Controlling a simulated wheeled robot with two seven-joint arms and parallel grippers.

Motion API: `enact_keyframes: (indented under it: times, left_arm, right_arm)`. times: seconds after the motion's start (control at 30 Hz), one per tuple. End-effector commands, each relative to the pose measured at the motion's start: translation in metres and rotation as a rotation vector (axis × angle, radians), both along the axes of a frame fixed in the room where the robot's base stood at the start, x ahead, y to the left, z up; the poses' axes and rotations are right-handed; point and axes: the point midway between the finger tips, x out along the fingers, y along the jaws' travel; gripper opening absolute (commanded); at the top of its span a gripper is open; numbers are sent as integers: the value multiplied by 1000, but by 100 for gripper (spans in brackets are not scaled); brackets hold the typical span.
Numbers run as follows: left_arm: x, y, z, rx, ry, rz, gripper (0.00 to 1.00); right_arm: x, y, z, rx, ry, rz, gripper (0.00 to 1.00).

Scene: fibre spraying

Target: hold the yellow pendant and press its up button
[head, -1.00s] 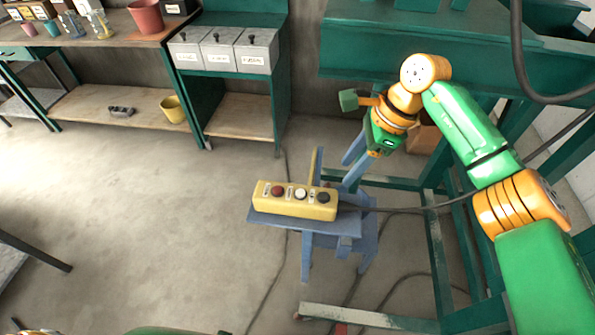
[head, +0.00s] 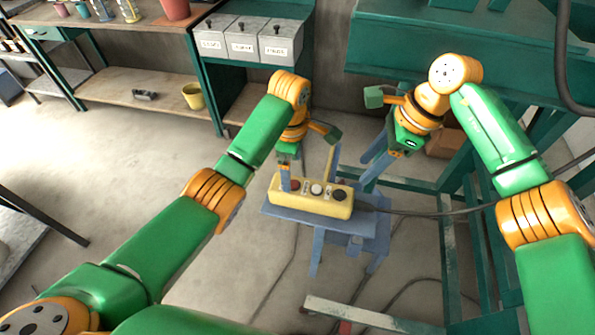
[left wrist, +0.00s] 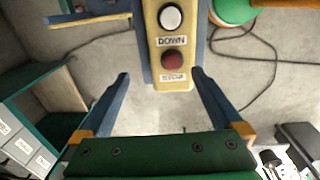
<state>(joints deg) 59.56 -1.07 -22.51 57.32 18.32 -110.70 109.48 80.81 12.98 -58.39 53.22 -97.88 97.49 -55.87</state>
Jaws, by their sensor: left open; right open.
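The yellow pendant (head: 310,205) lies on a small blue stool (head: 275,213), with red, white and black buttons in a row. In the left wrist view the pendant (left wrist: 170,52) shows a white button labelled DOWN and a red button below it. The black button (head: 339,195) is at the right end in the head view; its label is unreadable. My left gripper (head: 287,180) is open at the pendant's red-button end; the wrist view shows its fingers spread on either side, apart from it. My right gripper (head: 364,171) is open and empty, behind and right of the pendant.
A cable (head: 430,213) runs right from the pendant. Green frame bars (head: 450,250) stand to the right. A shelf with grey bins (head: 243,42) and a yellow pot (head: 194,96) is at the back left.

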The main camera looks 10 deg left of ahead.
Motion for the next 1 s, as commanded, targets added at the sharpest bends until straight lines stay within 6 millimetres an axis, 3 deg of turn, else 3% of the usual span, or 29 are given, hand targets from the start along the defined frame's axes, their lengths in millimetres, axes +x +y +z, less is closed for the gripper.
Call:
enact_keyframes:
  times: [0.17, 0.5, 0.8, 1.0]
  left_arm:
    - [-16, -17, -9, -14, 64, -8, 100]
    - [-16, -17, -66, -14, 63, -8, 100]
    - [-15, -17, -72, -15, 60, -9, 100]
    - [-16, -16, -71, -14, 60, -9, 46]
  right_arm:
    - [0, 0, 0, 0, 0, 0, 50]
    - [0, 0, 0, 0, 0, 0, 50]
    - [0, 0, 0, 0, 0, 0, 50]
    - [0, 0, 0, 0, 0, 0, 50]
